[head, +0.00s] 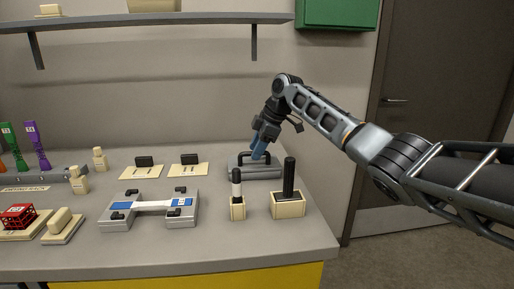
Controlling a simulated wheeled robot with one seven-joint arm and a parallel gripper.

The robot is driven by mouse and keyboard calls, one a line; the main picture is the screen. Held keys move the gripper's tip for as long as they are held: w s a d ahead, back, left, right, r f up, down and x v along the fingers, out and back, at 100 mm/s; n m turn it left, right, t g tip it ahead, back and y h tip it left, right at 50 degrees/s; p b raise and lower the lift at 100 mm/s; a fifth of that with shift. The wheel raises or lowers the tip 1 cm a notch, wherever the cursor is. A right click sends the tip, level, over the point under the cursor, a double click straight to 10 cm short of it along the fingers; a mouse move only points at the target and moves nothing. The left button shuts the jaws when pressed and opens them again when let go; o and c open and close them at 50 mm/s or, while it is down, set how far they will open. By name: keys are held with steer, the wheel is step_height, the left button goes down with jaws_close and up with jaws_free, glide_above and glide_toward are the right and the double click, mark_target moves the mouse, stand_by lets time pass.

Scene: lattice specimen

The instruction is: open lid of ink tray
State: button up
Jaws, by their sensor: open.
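The ink tray (262,174) is a low grey box at the back right of the bench. A black arched handle (243,154) stands on its top. The lid looks flat and shut. My gripper (258,157) reaches down from above at the tray, with its blue fingers at the handle. It is open. The fingers overlap the handle in this view, so I cannot tell whether they touch it or straddle it.
In front of the tray stand a small cream block with a black-and-white upright (237,207) and a cream box with a black post (288,205). A grey fixture holding a white-and-blue specimen (152,206) lies left. Black stamps on cream plates (181,171) stand behind. A shelf (150,19) hangs above.

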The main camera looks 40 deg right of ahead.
steer(key=shift+c, duration=0.3)
jaws_close()
stand_by(0.4)
